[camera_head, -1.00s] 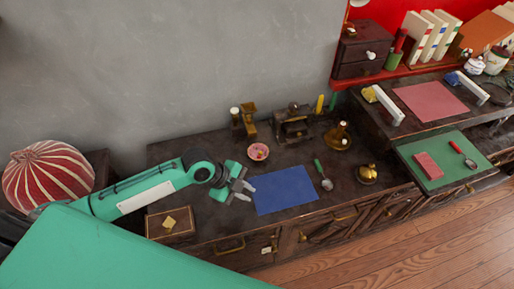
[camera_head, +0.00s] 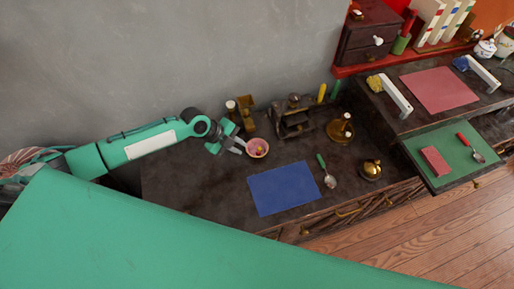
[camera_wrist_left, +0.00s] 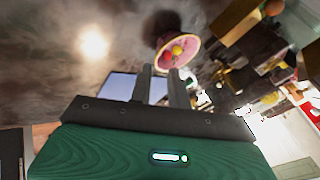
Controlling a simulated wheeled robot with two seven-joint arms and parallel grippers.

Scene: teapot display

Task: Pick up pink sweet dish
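The pink sweet dish (camera_head: 257,148) is a small round bowl with a yellow piece and other small bits inside. It stands on the dark cabinet top, near the back. In the left wrist view the dish (camera_wrist_left: 185,42) appears just beyond the right-hand fingertip. My left gripper (camera_head: 240,146) is directly left of the dish, fingers pointing at it. In the left wrist view its two fingers (camera_wrist_left: 161,70) are apart with nothing between them. I cannot tell whether a fingertip touches the rim. My right gripper is not in view.
A blue mat (camera_head: 284,188) lies in front of the dish, with a green-handled spoon (camera_head: 326,171) to its right. A brass grinder (camera_head: 246,115) and a dark machine (camera_head: 291,117) stand behind the dish. A brass pot (camera_head: 371,169) stands farther right.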

